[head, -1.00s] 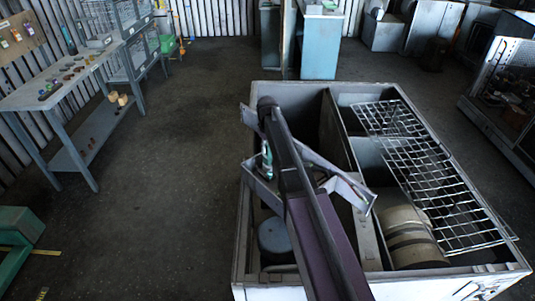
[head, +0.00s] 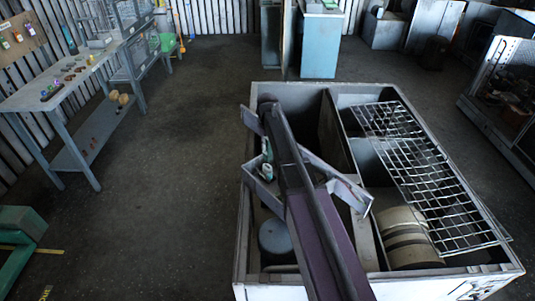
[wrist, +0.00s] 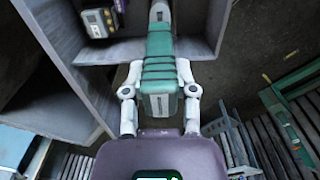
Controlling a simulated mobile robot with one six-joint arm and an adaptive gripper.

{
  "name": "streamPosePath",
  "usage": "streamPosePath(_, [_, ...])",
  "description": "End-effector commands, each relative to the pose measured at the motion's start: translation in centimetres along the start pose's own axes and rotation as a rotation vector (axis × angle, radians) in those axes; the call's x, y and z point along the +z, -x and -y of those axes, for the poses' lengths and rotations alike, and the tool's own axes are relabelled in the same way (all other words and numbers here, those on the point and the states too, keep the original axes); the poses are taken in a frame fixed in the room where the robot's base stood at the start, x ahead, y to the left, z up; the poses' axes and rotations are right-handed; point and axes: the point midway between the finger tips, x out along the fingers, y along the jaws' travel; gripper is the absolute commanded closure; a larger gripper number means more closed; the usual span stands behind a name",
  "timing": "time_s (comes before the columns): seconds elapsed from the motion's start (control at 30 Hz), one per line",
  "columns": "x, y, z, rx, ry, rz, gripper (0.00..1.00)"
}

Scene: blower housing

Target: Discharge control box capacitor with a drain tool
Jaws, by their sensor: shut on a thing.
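In the wrist view my gripper (wrist: 160,88) is shut on the green, ribbed handle of the drain tool (wrist: 160,55). A finger presses on each side. The pale front end of the tool points away, over a grey metal ledge. In the head view a small teal part of the tool (head: 267,164) shows beside my arm, over the left compartment of the housing. My arm hides most of the gripper there. A grey device with yellow-edged faces (wrist: 100,20) is at the upper left of the wrist view. I cannot tell whether it is the control box; no capacitor is clearly visible.
The open blower housing (head: 243,225) has tall walls and a divider. A wire guard (head: 425,165) lies over its right side, above a blower drum (head: 410,240). A round grey motor (head: 274,238) sits at the left. A workbench (head: 50,95) stands left; the floor between is clear.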

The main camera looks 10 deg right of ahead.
Motion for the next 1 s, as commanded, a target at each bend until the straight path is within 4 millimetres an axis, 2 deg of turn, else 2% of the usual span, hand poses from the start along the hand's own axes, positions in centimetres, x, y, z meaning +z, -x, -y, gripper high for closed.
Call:
streamPosePath(0.6, [0.0, 3.3, 0.0, 0.0, 0.0, 0.0, 0.95])
streamPosePath(1.0, [0.0, 3.7, 0.0, 0.0, 0.0, 0.0, 0.95])
